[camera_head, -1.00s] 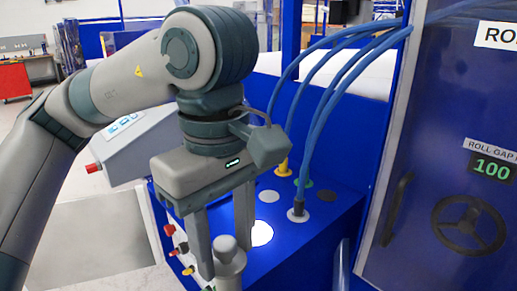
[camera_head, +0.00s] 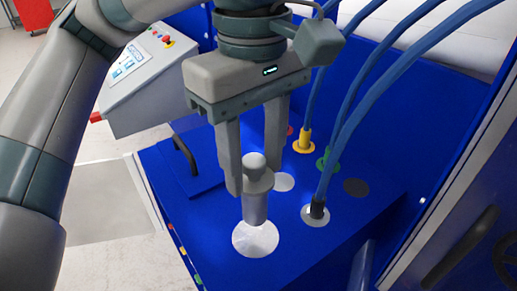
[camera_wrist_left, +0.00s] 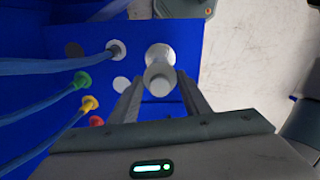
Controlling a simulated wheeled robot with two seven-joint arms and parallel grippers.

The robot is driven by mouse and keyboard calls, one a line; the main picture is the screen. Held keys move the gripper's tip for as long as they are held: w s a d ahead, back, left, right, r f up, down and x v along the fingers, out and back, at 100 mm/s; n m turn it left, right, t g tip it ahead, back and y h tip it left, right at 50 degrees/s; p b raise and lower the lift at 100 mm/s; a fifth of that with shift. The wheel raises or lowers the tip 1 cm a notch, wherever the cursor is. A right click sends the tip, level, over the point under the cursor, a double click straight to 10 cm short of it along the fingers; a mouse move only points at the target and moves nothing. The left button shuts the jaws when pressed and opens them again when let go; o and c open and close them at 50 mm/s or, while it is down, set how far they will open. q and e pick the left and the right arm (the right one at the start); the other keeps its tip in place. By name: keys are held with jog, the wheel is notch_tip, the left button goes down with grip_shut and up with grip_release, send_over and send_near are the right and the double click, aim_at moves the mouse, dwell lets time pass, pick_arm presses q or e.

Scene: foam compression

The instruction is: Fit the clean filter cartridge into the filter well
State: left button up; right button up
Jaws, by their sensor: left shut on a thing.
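My left gripper (camera_head: 254,178) is shut on the grey cartridge (camera_head: 256,205), holding it by its knobbed top. The cartridge hangs about upright in front of a round pale disc or opening (camera_head: 255,240) in the blue deck. I cannot tell if its lower end touches that circle or whether the circle is the filter well. In the left wrist view the cartridge (camera_wrist_left: 159,78) is between the fingers, and the pale circle (camera_wrist_left: 160,53) shows just beyond it, partly covered. My right gripper is not in view.
Blue hoses (camera_head: 345,145) run down to fittings right of the gripper, near yellow (camera_head: 303,145) and green collars. A dark disc (camera_head: 356,187) and a grey disc (camera_head: 284,182) lie on the deck. A grey control box (camera_head: 150,80) stands at left. A black handle (camera_head: 186,156) stands up from the deck.

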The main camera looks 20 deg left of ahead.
aim_at(254, 182)
pick_arm(q)
jog(key=shift+f, duration=0.15)
